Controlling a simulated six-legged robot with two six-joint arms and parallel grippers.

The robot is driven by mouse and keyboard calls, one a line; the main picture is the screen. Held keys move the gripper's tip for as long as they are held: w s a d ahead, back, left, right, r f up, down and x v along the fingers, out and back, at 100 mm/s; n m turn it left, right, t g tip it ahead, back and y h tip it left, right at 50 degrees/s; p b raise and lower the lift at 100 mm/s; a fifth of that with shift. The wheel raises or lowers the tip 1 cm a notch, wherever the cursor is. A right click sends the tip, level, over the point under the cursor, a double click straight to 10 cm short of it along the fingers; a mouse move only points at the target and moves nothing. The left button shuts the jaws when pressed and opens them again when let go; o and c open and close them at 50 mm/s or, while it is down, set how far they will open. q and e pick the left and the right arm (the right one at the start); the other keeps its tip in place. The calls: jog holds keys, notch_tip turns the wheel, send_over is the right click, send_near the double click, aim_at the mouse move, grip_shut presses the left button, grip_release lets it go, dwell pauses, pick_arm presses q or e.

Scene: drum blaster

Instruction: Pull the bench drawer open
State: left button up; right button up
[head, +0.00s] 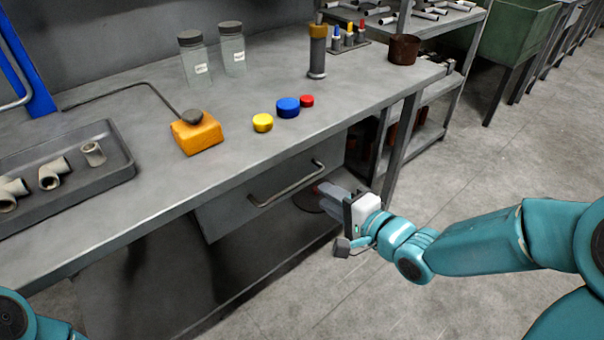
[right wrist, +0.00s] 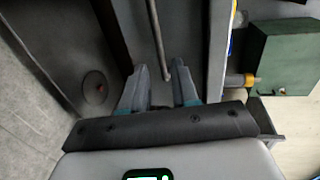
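The bench drawer (head: 235,208) has a plain grey front and sits under the bench top, looking shut. Its long metal bar handle (head: 287,184) runs along the front. In the right wrist view, the handle (right wrist: 157,38) runs between the two parted fingertips of my right gripper (right wrist: 160,68), with a gap on each side. The fingers are open and hold nothing. My left gripper is out of view; only part of my left arm shows at the lower left corner.
The bench top (head: 220,110) holds a grey tray (head: 85,185) of pipe fittings, an orange block (head: 196,133), coloured caps and two jars. A bench leg (head: 401,145) stands just right of my right gripper. The floor in front is clear.

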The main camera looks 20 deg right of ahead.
aim_at(303, 182)
jog(key=shift+b+x, duration=0.95)
jog(key=shift+x, duration=3.85)
grip_shut()
